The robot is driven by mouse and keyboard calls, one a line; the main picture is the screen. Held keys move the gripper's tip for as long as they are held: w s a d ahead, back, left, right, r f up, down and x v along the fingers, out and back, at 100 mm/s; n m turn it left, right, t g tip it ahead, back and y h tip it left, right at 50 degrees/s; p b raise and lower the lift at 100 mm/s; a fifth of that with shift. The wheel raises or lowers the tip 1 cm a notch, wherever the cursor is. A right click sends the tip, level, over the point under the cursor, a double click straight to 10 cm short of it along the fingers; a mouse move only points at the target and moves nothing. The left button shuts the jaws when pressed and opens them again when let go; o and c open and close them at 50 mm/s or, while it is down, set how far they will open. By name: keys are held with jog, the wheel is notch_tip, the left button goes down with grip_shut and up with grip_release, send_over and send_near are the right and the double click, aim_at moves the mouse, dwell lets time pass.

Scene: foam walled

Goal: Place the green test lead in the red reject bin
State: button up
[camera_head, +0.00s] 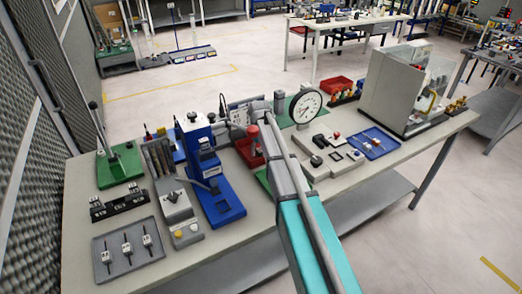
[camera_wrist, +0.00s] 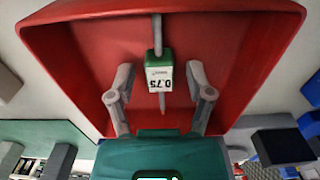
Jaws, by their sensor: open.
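The red bin (camera_wrist: 75,65) fills most of the wrist view. In the head view the red bin (camera_head: 243,153) is partly hidden behind my arm. The green test lead (camera_wrist: 160,75) shows as a small green and white body marked 0.75, with a grey pin at each end. It appears within the bin's outline; I cannot tell whether it touches the floor. My gripper (camera_wrist: 160,92) is open above the bin. Its fingers stand apart on either side of the lead, with a gap at each side.
A blue press (camera_head: 213,190) stands left of my arm, and a dial gauge (camera_head: 305,105) stands to its right. A grey tray (camera_head: 112,267) with several small pieces lies front left. Another red bin (camera_head: 337,86) sits farther back.

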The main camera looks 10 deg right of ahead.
aim_at(260, 150)
jog(key=shift+r, duration=0.15)
notch_tip(260, 150, up, 12)
jog(key=p, duration=1.2)
jog(key=shift+s, duration=0.15)
dwell(1.6)
